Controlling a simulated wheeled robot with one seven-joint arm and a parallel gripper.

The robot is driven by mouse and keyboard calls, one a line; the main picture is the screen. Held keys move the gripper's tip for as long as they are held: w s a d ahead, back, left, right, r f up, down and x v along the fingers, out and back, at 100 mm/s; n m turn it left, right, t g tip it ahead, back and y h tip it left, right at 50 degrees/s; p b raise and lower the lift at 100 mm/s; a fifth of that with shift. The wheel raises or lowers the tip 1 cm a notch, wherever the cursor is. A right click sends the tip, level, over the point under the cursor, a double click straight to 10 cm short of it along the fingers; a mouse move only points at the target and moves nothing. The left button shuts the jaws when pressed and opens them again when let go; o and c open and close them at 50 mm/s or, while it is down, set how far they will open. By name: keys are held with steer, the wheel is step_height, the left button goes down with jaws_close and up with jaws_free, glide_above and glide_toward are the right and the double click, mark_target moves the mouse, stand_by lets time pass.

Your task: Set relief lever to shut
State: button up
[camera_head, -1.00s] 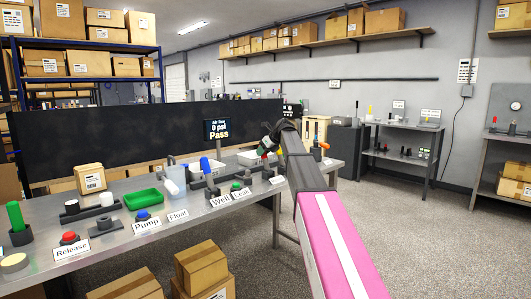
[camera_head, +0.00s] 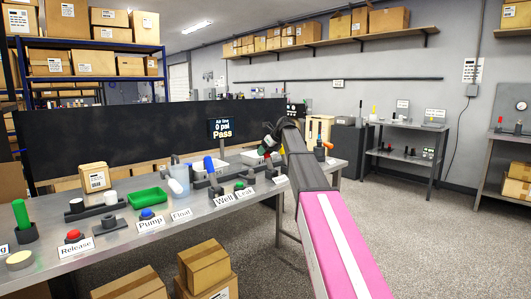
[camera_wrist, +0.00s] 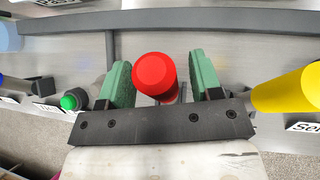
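In the wrist view, a lever or post with a round red top (camera_wrist: 154,75) stands between the two green fingers of my gripper (camera_wrist: 161,82). The fingers are apart, with a clear gap on the right side of the red top and a narrow one on the left. No lever label is readable there, so I cannot tell for certain that this is the relief lever. In the head view, my gripper (camera_head: 270,146) is over the far end of the bench, and my arm hides part of that area.
A yellow cylinder (camera_wrist: 288,90) stands close to the right of my gripper. A green button (camera_wrist: 73,99) is to its left. The steel bench (camera_head: 208,206) also carries a blue-handled lever (camera_head: 209,164), a green tray (camera_head: 148,198) and a display reading "0 psi Pass" (camera_head: 221,128).

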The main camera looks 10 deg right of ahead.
steer(key=shift+r, duration=0.1)
steer(key=v, duration=1)
steer(key=shift+s+d+r, duration=0.2)
steer(key=shift+r, duration=0.05)
